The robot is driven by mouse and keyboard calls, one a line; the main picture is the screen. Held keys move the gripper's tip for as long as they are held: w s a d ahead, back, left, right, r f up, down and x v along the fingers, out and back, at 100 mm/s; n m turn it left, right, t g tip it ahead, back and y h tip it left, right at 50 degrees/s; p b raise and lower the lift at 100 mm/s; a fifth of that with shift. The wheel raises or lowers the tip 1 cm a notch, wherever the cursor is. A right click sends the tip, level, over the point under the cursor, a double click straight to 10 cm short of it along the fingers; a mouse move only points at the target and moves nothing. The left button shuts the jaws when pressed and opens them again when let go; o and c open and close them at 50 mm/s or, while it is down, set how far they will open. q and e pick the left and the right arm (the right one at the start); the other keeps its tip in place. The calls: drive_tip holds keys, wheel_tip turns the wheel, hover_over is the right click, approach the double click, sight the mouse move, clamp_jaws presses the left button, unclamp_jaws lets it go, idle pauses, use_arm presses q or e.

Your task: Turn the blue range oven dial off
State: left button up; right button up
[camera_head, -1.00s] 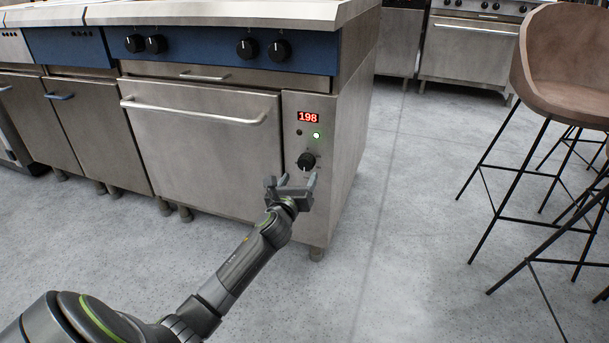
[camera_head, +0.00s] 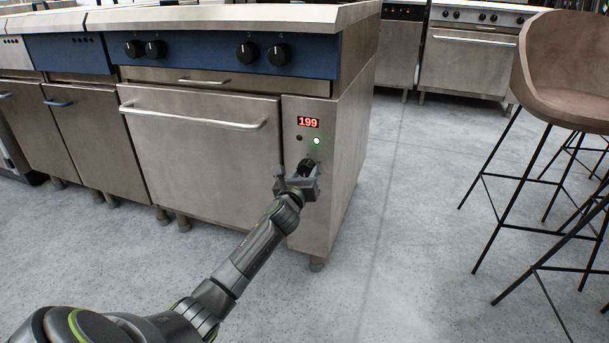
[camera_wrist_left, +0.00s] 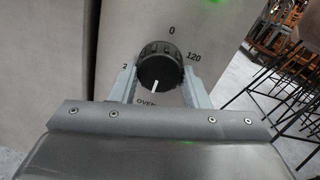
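The blue range (camera_head: 225,50) has a blue control strip above a steel oven with a side panel. The black oven dial (camera_head: 307,166) is on that panel, below a red display reading 199 and a lit green light. In the left wrist view the dial (camera_wrist_left: 160,68) has its white pointer line aimed down, slightly left, toward the "OVEN" lettering, with 0 at the top and 120 at right. My left gripper (camera_head: 297,178) is at the dial. Its fingers (camera_wrist_left: 160,88) are open, one on each side of the dial; contact is unclear. My right gripper is not in view.
The oven door handle (camera_head: 192,117) runs across the door left of the panel. Brown stools (camera_head: 565,75) with thin black legs stand at the right. Grey floor (camera_head: 410,190) is clear between the range and the stools.

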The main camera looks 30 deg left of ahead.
use_arm(q)
drive_tip(key=c, duration=0.3)
drive_tip(key=shift+c, duration=0.2)
